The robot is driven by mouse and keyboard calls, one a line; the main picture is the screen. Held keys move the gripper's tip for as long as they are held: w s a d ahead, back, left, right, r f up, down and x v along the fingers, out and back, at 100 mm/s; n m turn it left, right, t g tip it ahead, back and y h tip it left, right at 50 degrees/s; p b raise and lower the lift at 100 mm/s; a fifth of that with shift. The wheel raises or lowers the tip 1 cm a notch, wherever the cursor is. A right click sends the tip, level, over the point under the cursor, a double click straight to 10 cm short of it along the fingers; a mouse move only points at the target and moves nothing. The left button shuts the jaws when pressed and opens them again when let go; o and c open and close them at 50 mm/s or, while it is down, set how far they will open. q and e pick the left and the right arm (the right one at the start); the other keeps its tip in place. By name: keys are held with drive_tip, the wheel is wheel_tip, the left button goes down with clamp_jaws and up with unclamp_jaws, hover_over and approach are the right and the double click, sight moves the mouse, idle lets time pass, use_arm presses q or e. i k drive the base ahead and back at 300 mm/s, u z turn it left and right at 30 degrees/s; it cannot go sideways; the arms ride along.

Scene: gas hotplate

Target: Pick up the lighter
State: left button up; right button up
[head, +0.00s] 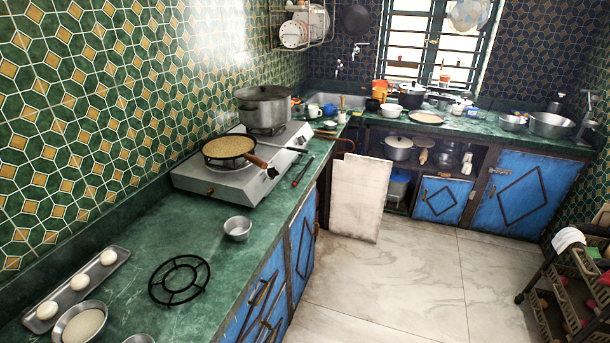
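A thin red and black stick that looks like the lighter (303,171) lies on the green counter, just right of the gas hotplate (215,182) and close to the counter's front edge. It is small in the head view, so its details are hard to make out. Nothing covers it. A frying pan (228,148) with a flatbread sits on the hotplate's near burner, its wooden handle pointing toward the lighter's side. Neither of my grippers is in view.
On the near counter are a small metal bowl (237,228), a black pan ring (180,280), a tray of dough balls (78,290) and a flour bowl (81,324). A pale board (358,197) leans against the cabinets. The tiled floor (400,285) is open.

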sight(299, 177)
drive_tip(key=z, duration=0.5)
drive_tip(key=k, duration=0.6)
drive_tip(key=z, duration=0.75)
drive_tip(key=i, duration=0.75)
drive_tip(key=u, duration=0.55)
drive_tip(key=i, duration=0.7)
drive_tip(key=u, duration=1.15)
drive_tip(key=i, duration=0.4)
